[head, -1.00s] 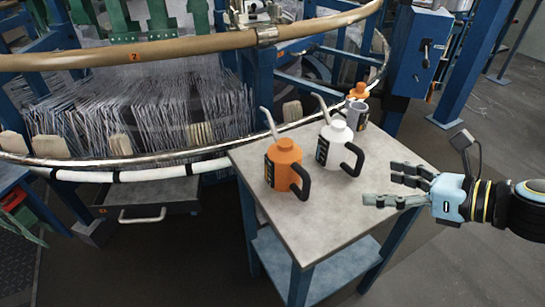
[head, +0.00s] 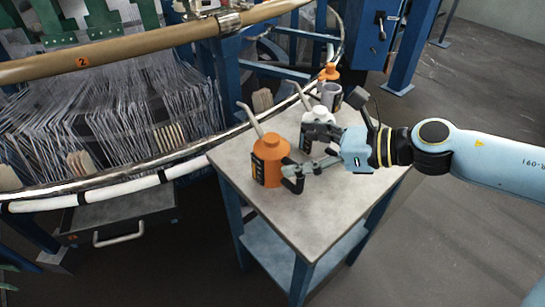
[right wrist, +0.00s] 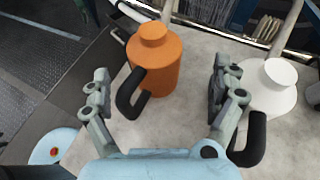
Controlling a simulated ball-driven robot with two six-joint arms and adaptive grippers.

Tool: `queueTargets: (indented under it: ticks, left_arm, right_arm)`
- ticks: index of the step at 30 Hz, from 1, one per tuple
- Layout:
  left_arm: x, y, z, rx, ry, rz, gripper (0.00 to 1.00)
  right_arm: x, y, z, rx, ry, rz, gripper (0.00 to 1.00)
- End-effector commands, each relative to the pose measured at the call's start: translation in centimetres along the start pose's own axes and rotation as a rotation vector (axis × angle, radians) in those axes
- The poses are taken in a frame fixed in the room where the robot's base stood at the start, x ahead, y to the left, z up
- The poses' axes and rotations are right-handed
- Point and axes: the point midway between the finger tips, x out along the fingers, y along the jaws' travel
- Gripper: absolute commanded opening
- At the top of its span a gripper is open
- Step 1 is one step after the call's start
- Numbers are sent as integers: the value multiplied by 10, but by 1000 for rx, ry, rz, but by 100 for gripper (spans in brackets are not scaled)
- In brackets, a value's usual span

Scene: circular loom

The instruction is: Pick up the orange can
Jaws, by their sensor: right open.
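The orange can (head: 270,161) stands upright on the small grey-topped table, with a spout at its back and a black handle on its right. In the right wrist view the orange can (right wrist: 157,62) is ahead, between the spread fingers. My right gripper (head: 302,158) is open; in the wrist view its fingertips (right wrist: 160,80) lie either side of the can's handle. I cannot tell whether a finger touches the can. In the head view the gripper partly hides the orange can's handle and the white can. My left gripper does not show.
The white can (head: 316,118) stands close behind the right gripper; its handle lies beside the right finger in the wrist view. The table's front (head: 297,225) is clear. The loom's ring rail (head: 120,187) curves along the left.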

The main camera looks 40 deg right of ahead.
Motion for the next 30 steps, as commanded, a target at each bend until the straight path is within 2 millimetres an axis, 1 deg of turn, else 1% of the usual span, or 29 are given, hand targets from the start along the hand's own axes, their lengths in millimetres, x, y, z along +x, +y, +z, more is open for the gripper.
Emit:
queueTargets:
  ticks: [5,10,12,15,22,23,30]
  left_arm:
    - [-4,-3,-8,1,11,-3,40]
    - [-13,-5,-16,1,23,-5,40]
    - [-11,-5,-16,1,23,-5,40]
    - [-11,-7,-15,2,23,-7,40]
    - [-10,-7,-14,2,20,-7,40]
    - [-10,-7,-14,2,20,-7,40]
    - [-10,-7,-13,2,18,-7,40]
  right_arm:
    - [11,2,3,2,-1,0,94]
    - [37,7,14,5,-3,-1,94]
    - [48,6,11,3,-1,-2,94]
    - [57,7,10,2,1,0,94]
    - [58,7,9,1,3,1,94]
    - [58,7,10,1,3,1,93]
    - [58,7,10,1,2,1,62]
